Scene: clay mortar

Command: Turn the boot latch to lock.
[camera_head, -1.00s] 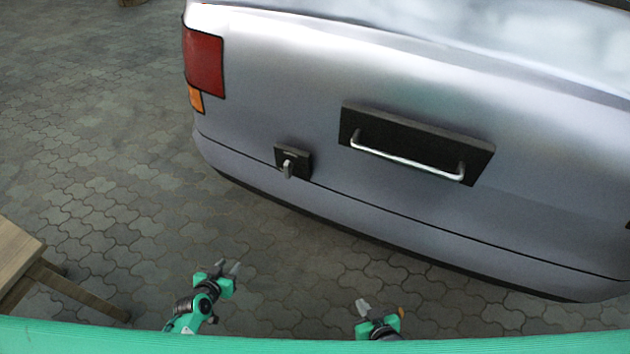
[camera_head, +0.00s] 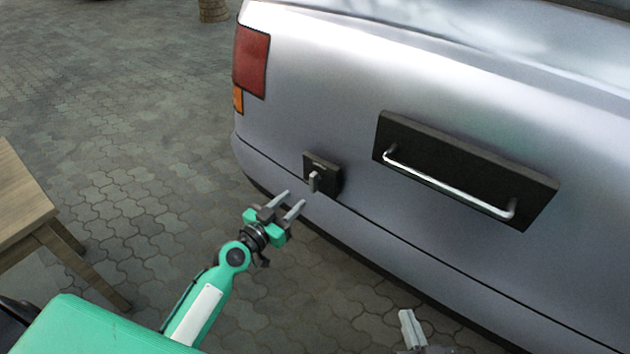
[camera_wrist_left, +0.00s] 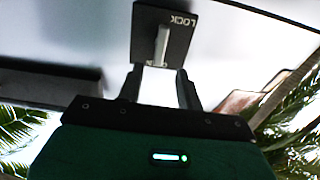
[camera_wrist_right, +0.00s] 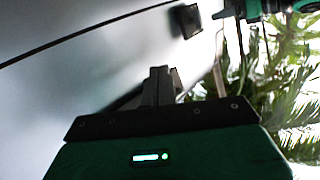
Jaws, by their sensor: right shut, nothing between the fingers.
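The boot latch is a small black plate (camera_head: 328,174) with a grey lever (camera_head: 314,182) on the car's rear panel, below the tail light. The lever hangs about vertical in the head view. In the left wrist view the plate (camera_wrist_left: 178,22) shows the word LOCK and the lever (camera_wrist_left: 162,45) stands just beyond the fingertips. My left gripper (camera_head: 296,200) is open and empty, pointing at the lever from just in front; no contact shows. My right gripper (camera_head: 406,320) is shut and empty at the bottom of the head view, low in front of the car.
A silver bar handle (camera_head: 450,186) on a black plate (camera_head: 530,190) sits right of the latch on the silver car (camera_head: 340,80). A wooden table (camera_head: 22,205) stands at the left. The paved floor (camera_head: 130,140) between table and car is clear.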

